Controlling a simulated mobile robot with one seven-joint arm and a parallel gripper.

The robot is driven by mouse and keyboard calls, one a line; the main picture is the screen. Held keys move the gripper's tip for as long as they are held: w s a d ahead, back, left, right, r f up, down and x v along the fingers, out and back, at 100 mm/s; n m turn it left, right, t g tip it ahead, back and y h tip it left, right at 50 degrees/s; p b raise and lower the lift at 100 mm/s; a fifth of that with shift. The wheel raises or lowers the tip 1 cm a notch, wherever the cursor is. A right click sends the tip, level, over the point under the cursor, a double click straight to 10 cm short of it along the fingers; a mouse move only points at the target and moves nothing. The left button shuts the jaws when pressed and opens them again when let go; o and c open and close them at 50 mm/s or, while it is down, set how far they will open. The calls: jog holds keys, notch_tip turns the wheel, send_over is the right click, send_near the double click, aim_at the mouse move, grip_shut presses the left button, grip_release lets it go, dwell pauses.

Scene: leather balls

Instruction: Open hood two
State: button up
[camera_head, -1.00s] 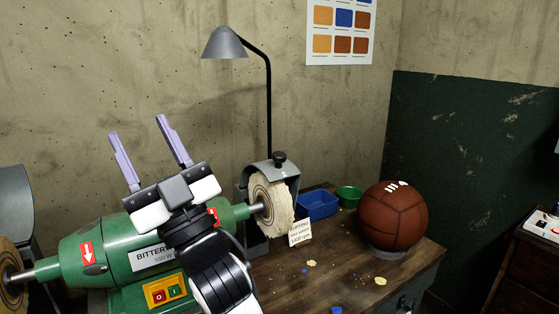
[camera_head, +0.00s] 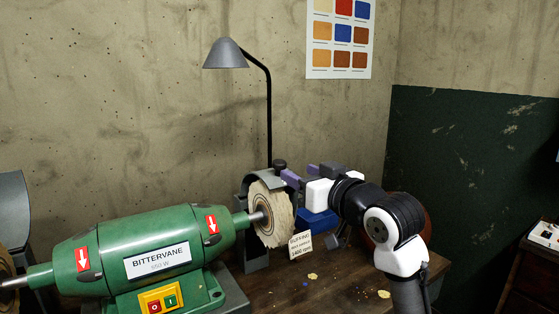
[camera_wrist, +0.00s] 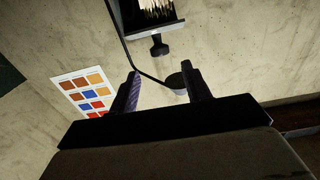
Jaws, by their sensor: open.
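Hood two (camera_head: 262,178) is a grey metal hood arching over the top of the pale buffing wheel (camera_head: 272,215) at the machine's right end. A dark knob (camera_head: 280,163) stands on its top. In the wrist view the hood (camera_wrist: 150,27) is at the top edge, with its knob (camera_wrist: 159,47) pointing down in the picture, ahead of the spread fingers. My gripper (camera_head: 301,174) is just right of the hood, with its purple fingers open and pointing left toward it. In the wrist view my gripper (camera_wrist: 165,82) is empty and apart from the knob.
The green grinder (camera_head: 140,250) fills the lower left. A desk lamp (camera_head: 226,54) rises behind the hood. A blue tray (camera_head: 318,226) and a small sign (camera_head: 300,243) are near the wheel. A brown ball (camera_head: 427,222) is mostly hidden behind my arm.

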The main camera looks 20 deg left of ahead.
aim_at(283, 165)
jog(key=p+x, duration=0.2)
jog(key=x, duration=0.7)
grip_shut()
